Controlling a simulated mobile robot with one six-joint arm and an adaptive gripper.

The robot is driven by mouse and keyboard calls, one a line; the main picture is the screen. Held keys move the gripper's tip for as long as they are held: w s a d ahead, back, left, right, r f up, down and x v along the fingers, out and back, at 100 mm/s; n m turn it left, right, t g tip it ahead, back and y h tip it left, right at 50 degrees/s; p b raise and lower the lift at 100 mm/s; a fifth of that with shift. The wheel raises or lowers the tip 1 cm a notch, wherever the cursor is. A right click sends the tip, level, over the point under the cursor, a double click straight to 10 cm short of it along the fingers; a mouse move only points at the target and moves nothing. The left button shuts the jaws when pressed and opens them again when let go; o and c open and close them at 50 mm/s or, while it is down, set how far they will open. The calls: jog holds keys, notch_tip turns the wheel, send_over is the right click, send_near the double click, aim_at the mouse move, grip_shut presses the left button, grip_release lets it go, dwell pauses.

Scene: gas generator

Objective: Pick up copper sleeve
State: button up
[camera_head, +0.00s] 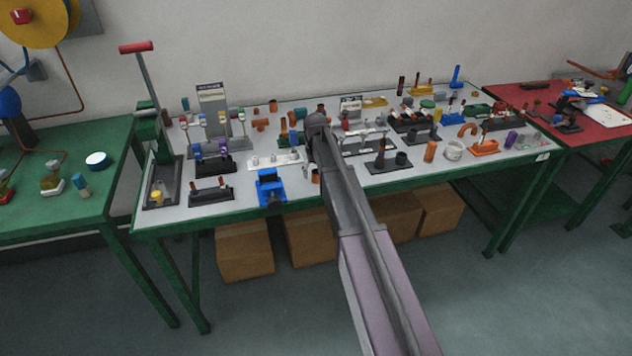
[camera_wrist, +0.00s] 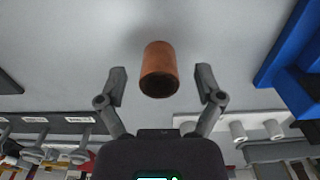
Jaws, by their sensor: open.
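The copper sleeve (camera_wrist: 158,62) is a short copper-brown tube with a dark open end, on the grey tabletop in the wrist view. My gripper (camera_wrist: 161,86) is open, with one finger on each side of the sleeve. Gaps show between the sleeve and both fingertips, and nothing is held. In the head view a small part of the copper sleeve (camera_head: 315,177) shows near the table's front edge, mostly hidden by my arm. My gripper there is largely hidden too.
A blue vise (camera_head: 270,188) stands close by; it fills the right of the wrist view (camera_wrist: 292,62). A white block with pegs (camera_head: 275,160) and a grey fixture (camera_head: 368,145) are near. The grey table (camera_head: 235,209) is crowded with small parts behind.

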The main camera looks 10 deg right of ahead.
jog(key=shift+f+b, duration=0.35)
jog(key=shift+f, duration=0.25)
jog(key=c, duration=1.1)
